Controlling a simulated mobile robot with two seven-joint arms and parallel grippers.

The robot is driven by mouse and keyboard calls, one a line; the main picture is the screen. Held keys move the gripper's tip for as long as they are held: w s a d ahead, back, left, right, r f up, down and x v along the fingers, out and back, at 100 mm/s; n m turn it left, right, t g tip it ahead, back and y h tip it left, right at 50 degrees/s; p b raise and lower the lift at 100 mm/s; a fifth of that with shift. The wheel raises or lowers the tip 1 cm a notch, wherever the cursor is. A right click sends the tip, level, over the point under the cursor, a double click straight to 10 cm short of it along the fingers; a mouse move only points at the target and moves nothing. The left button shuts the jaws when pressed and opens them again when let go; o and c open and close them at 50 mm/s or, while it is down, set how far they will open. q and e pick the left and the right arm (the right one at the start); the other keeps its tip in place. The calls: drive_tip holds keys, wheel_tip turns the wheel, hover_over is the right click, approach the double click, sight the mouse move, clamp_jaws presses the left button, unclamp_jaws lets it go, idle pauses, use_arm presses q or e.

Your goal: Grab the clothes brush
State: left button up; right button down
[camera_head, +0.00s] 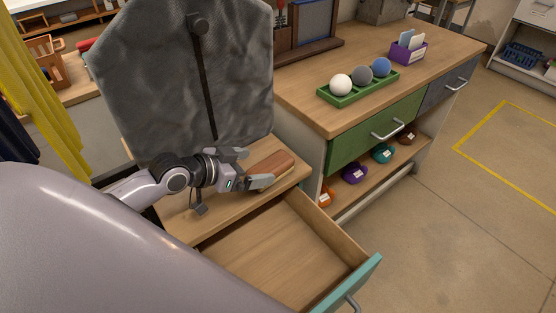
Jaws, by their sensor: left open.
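The clothes brush (275,165) is a reddish-brown wooden block with a paler lower edge. It lies on the wooden top (186,226) of a low cabinet, near its back right part. My left gripper (252,167) is open. Its two grey fingers point right at the brush's left end, one finger at the far side and one at the near side. The near finger covers part of the brush, and I cannot tell whether either finger touches it. My right gripper is not in view.
A dark grey garment (185,80) hangs right behind the arm. An empty drawer (272,246) stands pulled out below the cabinet top. To the right, a counter (330,112) bears a green tray (372,91) with three balls and a purple box (408,51). The right floor is clear.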

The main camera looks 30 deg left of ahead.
sight(269, 164)
use_arm(q)
drive_tip(key=shift+a+x, duration=0.2)
drive_tip(key=shift+x, duration=3.2)
drive_tip(key=c, duration=1.2)
